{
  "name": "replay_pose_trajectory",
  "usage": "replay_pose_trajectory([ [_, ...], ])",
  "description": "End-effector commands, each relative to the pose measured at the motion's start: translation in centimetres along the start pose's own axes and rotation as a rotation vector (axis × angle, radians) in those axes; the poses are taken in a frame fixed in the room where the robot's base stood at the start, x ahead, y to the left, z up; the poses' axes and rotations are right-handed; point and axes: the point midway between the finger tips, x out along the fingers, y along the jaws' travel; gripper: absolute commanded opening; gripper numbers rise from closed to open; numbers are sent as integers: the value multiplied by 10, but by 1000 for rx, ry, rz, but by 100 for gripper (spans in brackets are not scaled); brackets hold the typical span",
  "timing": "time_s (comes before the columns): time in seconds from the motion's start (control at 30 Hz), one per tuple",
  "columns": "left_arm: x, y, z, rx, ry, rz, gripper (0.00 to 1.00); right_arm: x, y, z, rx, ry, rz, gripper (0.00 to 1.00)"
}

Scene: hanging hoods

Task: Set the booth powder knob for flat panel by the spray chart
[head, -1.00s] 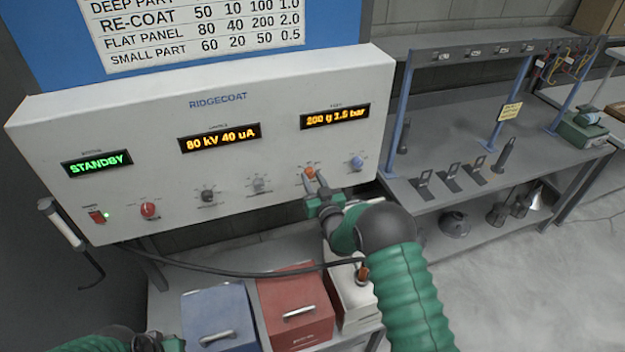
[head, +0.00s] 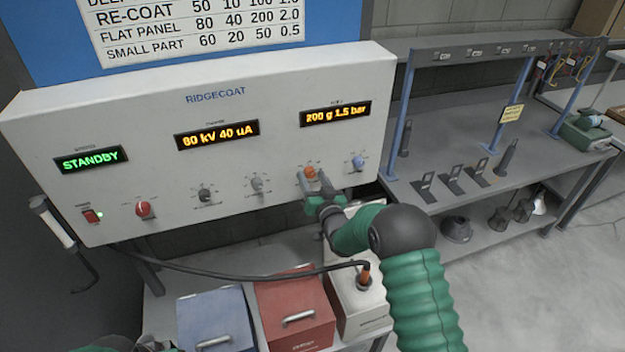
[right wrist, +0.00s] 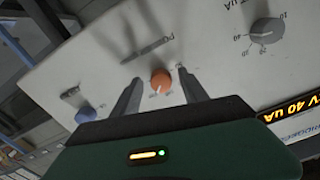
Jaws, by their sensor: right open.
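The spray chart (head: 205,30) hangs above the white RIDGECOAT panel (head: 270,120); its FLAT PANEL row reads 80, 40, 200, 2.0. The orange knob (head: 309,173) sits at the lower right of the panel, under a display (head: 335,115) reading 200 g 1.5 bar. My right gripper (head: 314,184) is open at the orange knob. In the right wrist view its fingers stand apart on either side of the orange knob (right wrist: 160,80), with gaps visible. The blue knob (head: 358,162) is to the right. My left gripper (head: 150,345) shows only partly at the bottom edge.
Other displays read STANDBY (head: 91,159) and 80 kV 40 uA (head: 217,135). A red knob (head: 144,209) and two grey knobs are further left. Blue (head: 215,315) and red (head: 295,305) boxes and a white hopper stand below. A dark bench (head: 450,130) is at right.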

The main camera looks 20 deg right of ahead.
Motion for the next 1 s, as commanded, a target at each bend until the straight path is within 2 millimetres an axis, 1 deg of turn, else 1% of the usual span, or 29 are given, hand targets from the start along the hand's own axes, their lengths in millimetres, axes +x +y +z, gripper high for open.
replay_pose_trajectory([
  [0.07, 1, 0, 0, 0, 0, 0, 0, -1, 0, 0, 0, 0, 0, 51],
  [0.17, 6, 0, 1, 0, 0, 0, 0, -9, 0, 1, 0, 1, 0, 51],
  [0.27, 14, 0, 3, 0, 0, 0, 0, -28, 1, 4, 0, -1, 1, 51],
  [0.6, 49, 0, 12, 0, 0, 0, 0, -126, 2, 5, 0, 1, 1, 51],
  [0.7, 55, 0, 13, 0, 0, 0, 0, -147, 2, 4, 0, 0, 1, 51],
  [0.83, 58, 0, 14, 0, 0, 0, 0, -163, 2, 3, 0, 0, 1, 51],
  [1.0, 58, 0, 14, 0, 0, 0, 0, -168, 1, 2, 0, -1, 1, 51],
])
